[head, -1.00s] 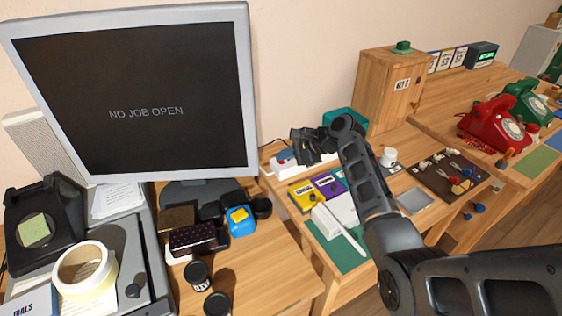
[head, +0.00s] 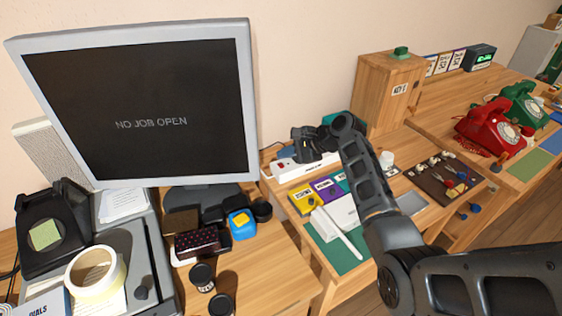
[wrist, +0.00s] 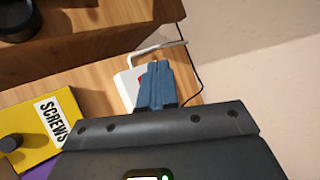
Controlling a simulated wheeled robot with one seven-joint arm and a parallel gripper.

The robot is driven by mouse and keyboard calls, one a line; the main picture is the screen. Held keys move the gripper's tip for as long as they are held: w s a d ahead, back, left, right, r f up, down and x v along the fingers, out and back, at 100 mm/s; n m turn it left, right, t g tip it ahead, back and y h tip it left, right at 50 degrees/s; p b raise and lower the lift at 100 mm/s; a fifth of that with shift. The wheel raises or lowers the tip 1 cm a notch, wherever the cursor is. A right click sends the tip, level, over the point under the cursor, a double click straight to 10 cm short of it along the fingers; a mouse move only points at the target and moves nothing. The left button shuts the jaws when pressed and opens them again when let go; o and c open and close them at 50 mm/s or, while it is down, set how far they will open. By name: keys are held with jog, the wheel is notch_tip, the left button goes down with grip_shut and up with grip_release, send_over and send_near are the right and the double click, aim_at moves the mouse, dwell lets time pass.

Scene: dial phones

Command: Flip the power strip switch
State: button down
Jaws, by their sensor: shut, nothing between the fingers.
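The white power strip (head: 311,166) lies on the wooden desk, against the back edge by the wall. Its red switch (head: 281,166) shows near the left end. In the wrist view the white strip (wrist: 124,90) and a bit of the red switch (wrist: 140,80) show just left of my fingers. My gripper (head: 300,158) is over the strip, right of the switch in the head view. In the wrist view my gripper (wrist: 155,64) has its blue-grey fingers together and empty, covering part of the strip. I cannot tell whether the fingertips touch the strip or switch.
A yellow SCREWS box (wrist: 50,130) sits close to the strip; it also shows in the head view (head: 304,199). A wooden key cabinet (head: 386,88) stands to the right and the monitor (head: 135,105) to the left. A cable (wrist: 188,85) runs behind the strip.

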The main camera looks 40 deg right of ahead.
jog(key=shift+s+r+p, duration=0.15)
jog(key=shift+r+p, duration=0.6)
jog(key=shift+r, duration=0.1)
jog(key=shift+s+r+p, duration=0.1)
jog(key=shift+r+p, duration=0.6)
jog(key=shift+r, duration=0.1)
jog(key=shift+f, duration=0.1)
